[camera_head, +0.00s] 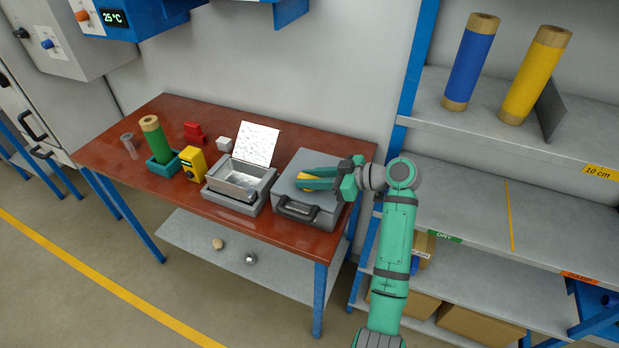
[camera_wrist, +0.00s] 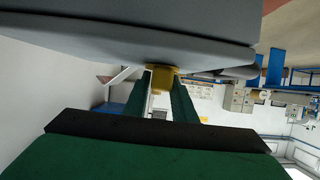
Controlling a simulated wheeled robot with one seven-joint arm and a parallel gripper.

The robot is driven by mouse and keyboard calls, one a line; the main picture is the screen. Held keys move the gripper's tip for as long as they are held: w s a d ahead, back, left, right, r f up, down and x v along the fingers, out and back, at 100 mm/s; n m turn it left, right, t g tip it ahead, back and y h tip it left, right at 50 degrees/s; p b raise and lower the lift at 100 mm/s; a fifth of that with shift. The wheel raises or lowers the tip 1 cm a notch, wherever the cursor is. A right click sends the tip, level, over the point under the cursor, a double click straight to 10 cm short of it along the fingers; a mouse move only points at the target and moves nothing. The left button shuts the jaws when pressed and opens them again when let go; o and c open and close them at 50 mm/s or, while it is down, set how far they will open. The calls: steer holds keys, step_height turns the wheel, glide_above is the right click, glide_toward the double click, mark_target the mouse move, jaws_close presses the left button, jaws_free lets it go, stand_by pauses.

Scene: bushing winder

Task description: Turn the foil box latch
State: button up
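A closed grey box (camera_head: 322,212) with a dark front handle (camera_head: 297,210) stands at the right end of the red-brown table. A yellow piece (camera_head: 307,184), seemingly its latch, shows on the lid. My gripper (camera_head: 313,179) reaches over the lid from the right, its green fingers lying on either side of the yellow piece. In the wrist view the yellow piece (camera_wrist: 162,78) shows at the fingertips (camera_wrist: 161,84), below the grey box body (camera_wrist: 130,35). The fingers are apart; whether they press on the piece cannot be told.
An open metal box (camera_head: 240,185) with a crinkled silver sheet (camera_head: 258,145) stands left of the grey box. Further left are a yellow device (camera_head: 192,164), a green roll (camera_head: 157,140) and red blocks (camera_head: 194,132). A shelf rack (camera_head: 480,195) stands at the right.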

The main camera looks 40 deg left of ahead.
steer(key=shift+o, duration=1.2)
steer(key=shift+r, duration=0.15)
steer(key=r, duration=0.3)
steer(key=shift+s+d+r, duration=0.1)
steer(key=shift+s+r, duration=0.1)
steer(key=s+d+r, duration=0.7)
steer(key=s+r, duration=0.2)
steer(key=s, duration=0.2)
steer(key=shift+s, duration=0.2)
steer(key=shift+s+r, duration=0.1)
